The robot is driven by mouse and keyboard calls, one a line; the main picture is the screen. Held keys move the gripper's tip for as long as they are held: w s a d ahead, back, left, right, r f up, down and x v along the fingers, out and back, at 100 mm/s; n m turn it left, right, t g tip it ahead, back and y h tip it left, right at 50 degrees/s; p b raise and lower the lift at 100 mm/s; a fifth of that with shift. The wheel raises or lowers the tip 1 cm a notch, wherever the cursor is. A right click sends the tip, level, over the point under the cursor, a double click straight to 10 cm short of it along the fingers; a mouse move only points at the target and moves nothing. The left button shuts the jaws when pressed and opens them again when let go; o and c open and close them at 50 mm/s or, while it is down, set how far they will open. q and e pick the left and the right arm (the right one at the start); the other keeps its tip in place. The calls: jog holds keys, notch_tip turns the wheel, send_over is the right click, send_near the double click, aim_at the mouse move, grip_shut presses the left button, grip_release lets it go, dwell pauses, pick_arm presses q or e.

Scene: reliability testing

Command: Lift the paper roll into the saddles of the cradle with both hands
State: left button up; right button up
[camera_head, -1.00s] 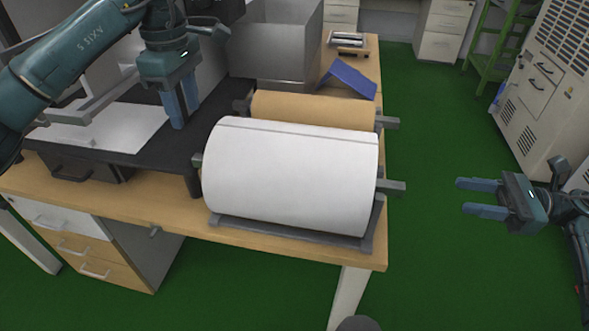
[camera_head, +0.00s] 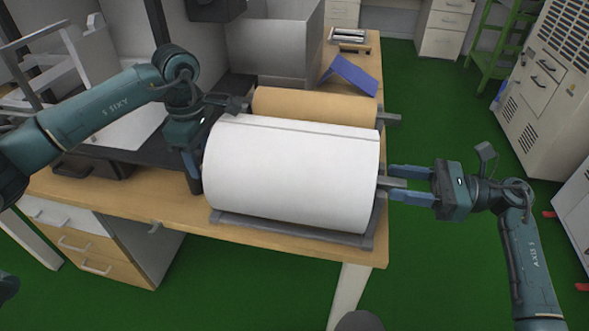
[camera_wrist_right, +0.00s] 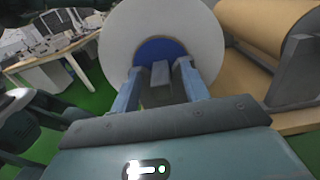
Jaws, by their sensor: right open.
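The white paper roll (camera_head: 292,175) lies across the front of the wooden desk, over a dark grey base (camera_head: 290,232). A grey bar (camera_head: 397,183) sticks out of its right end. My right gripper (camera_head: 391,182) is open, its blue fingers on either side of that bar. In the right wrist view the bar (camera_wrist_right: 160,75) shows between the fingers, before the roll's blue core (camera_wrist_right: 160,50); contact is unclear. My left gripper (camera_head: 191,172) points down at the roll's left end; its finger gap is hidden. Which grey parts are the cradle's saddles is unclear.
A brown roll (camera_head: 310,107) lies just behind the white one, with a grey support (camera_wrist_right: 293,72) at its end. A grey bin (camera_head: 275,45) and a blue folded piece (camera_head: 350,76) are further back. Green floor is open right of the desk.

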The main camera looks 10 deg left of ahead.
pick_arm(q)
jog(key=shift+f, duration=0.1)
pick_arm(e)
jog(key=shift+a, duration=0.15)
pick_arm(q)
jog(key=shift+c, duration=0.2)
pick_arm(e)
jog(key=shift+c, duration=0.2)
pick_arm(q)
grip_shut()
pick_arm(e)
grip_shut()
dwell(0.5)
pick_arm(q)
jog(key=shift+r, duration=0.2)
pick_arm(e)
jog(key=shift+r, duration=0.15)
